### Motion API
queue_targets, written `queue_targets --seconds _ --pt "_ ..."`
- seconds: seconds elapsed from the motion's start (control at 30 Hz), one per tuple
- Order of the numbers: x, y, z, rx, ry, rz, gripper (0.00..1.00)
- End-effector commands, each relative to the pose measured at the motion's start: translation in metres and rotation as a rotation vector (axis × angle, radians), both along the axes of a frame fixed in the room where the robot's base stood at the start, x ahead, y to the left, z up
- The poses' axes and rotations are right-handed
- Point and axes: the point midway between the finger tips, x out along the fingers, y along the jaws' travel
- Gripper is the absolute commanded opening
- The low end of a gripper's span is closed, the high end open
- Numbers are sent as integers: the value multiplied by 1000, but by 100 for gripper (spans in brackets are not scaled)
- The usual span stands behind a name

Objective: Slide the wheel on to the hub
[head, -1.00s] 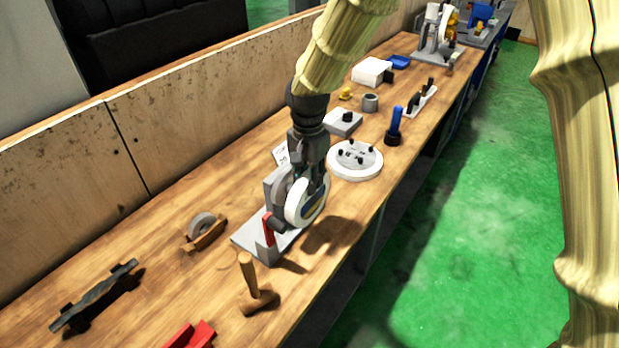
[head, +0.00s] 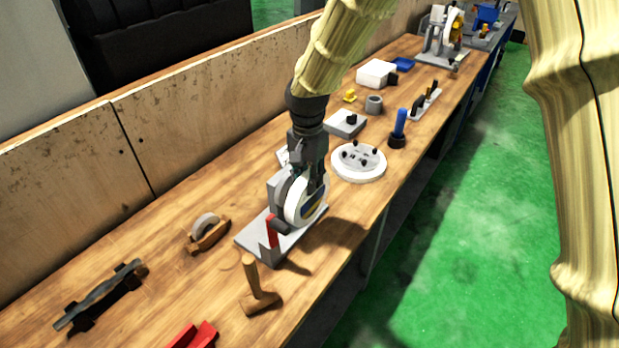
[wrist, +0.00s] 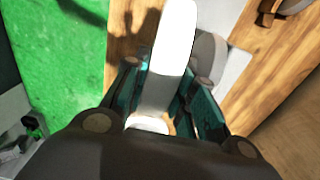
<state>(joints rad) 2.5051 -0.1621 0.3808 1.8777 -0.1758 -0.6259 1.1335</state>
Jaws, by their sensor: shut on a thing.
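The white grinding wheel (head: 294,208), with a blue and yellow label, stands upright in my gripper (head: 312,185) in the head view. My gripper points down and is shut on the wheel's upper rim. In the wrist view the wheel (wrist: 170,60) shows edge-on between the fingers (wrist: 165,100). The wheel is right at the front of a grey stand on a grey base plate (head: 268,240), with a red lever (head: 272,230) at its left. The hub is hidden behind the wheel. I cannot tell whether the wheel is around the hub or only in front of it.
A round white plate with several studs (head: 358,174) lies to the right. A wooden holder with a grey disc (head: 207,235) is at the left. The back board (head: 60,205) runs along the bench.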

Motion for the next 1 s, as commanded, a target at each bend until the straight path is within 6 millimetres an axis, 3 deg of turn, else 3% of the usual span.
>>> queue_targets --seconds 1.0 --pt "8 11 2 1 -3 1 0"
